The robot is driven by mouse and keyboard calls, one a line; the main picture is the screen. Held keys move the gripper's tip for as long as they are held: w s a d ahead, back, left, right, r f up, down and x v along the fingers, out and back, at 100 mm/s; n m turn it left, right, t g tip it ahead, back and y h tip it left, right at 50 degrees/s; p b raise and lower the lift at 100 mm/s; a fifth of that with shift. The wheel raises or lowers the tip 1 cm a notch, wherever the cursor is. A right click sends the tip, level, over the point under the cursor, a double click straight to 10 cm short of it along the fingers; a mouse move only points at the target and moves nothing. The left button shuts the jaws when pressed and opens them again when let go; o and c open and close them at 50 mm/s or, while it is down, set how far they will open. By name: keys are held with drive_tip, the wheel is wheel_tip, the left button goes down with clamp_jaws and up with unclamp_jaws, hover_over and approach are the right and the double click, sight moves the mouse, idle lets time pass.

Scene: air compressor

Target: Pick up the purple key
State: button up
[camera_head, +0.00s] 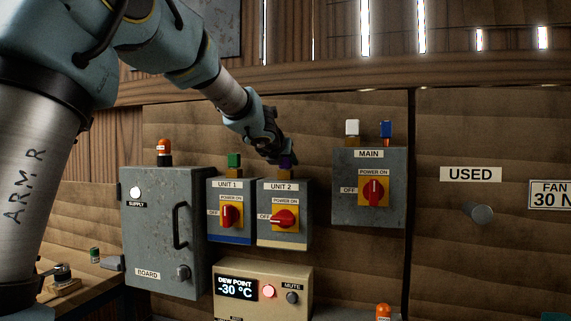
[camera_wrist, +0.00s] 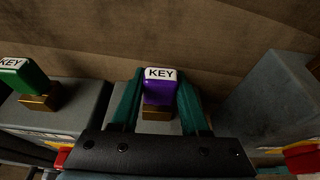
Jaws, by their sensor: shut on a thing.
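The purple key (camera_wrist: 160,91) has a white top marked KEY and stands in a brass holder (camera_wrist: 157,113) on top of the UNIT 2 box (camera_head: 284,232). My gripper (camera_wrist: 160,98) is shut on the purple key, with one teal finger on each side of it. In the head view my gripper (camera_head: 284,160) comes down from the upper left onto the top of the UNIT 2 box, and the purple key (camera_head: 286,159) is partly hidden by it.
A green key (camera_head: 234,160) stands on the UNIT 1 box (camera_head: 231,228) to the left. The taller MAIN box (camera_head: 350,210) to the right carries a white key (camera_head: 352,128) and a blue key (camera_head: 386,129). A wooden wall is close behind.

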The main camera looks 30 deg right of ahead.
clamp_jaws()
drive_tip(key=shift+r, duration=0.1)
